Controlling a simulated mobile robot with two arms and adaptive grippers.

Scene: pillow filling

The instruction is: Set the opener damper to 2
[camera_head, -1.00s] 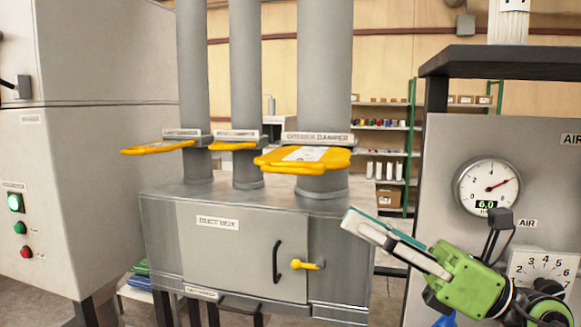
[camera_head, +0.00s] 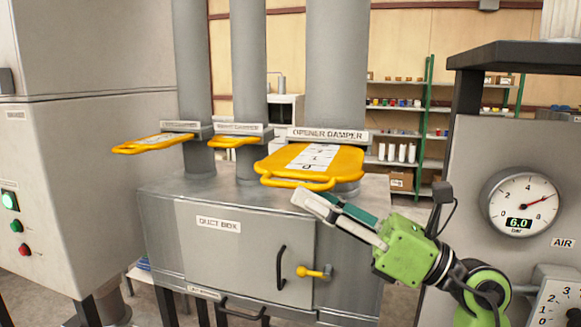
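The opener damper is a yellow slide plate (camera_head: 345,162) with a front handle loop (camera_head: 298,183), sticking out of the thickest grey duct under the label "OPENER DAMPER" (camera_head: 328,134). A white number strip (camera_head: 315,157) runs along its top; 1 and 0 are readable, with 0 nearest the handle and a further mark toward the duct too small to read surely. My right gripper (camera_head: 312,198) is just below and in front of the handle, with pale and teal fingers pointing up-left. Contact with the handle and the finger gap are unclear. My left gripper is out of view.
Two smaller yellow dampers (camera_head: 155,143) (camera_head: 233,141) stick out of the ducts at left. The duct box (camera_head: 240,250) below has a black door handle (camera_head: 281,267) and yellow latch (camera_head: 312,271). An air panel with a gauge (camera_head: 522,203) stands at right.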

